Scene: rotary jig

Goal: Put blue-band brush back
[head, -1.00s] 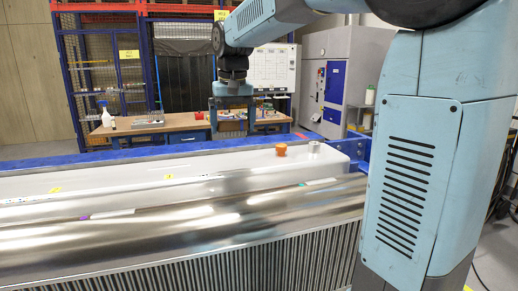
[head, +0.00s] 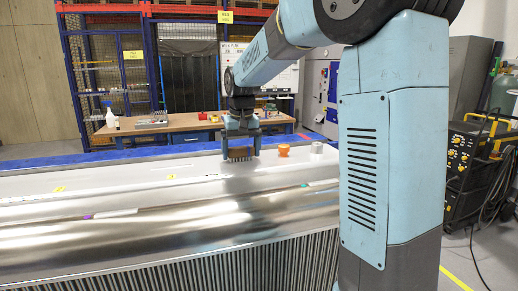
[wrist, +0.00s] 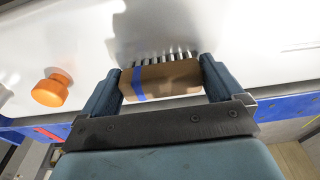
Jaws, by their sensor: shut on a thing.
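The blue-band brush (wrist: 160,80) is a brown wooden block with a blue stripe near one end and a row of bristles along its edge. My gripper (wrist: 160,85) is shut on it, one finger at each end of the block. In the head view, my gripper (head: 240,151) holds the brush (head: 240,154) over the pale top of the jig (head: 110,181), bristles down. I cannot tell whether the bristles touch that surface.
An orange knob (head: 283,150) stands just right of the brush, with a small grey cylinder (head: 317,147) beyond it. A workbench (head: 170,128) with a spray bottle (head: 109,116) is behind.

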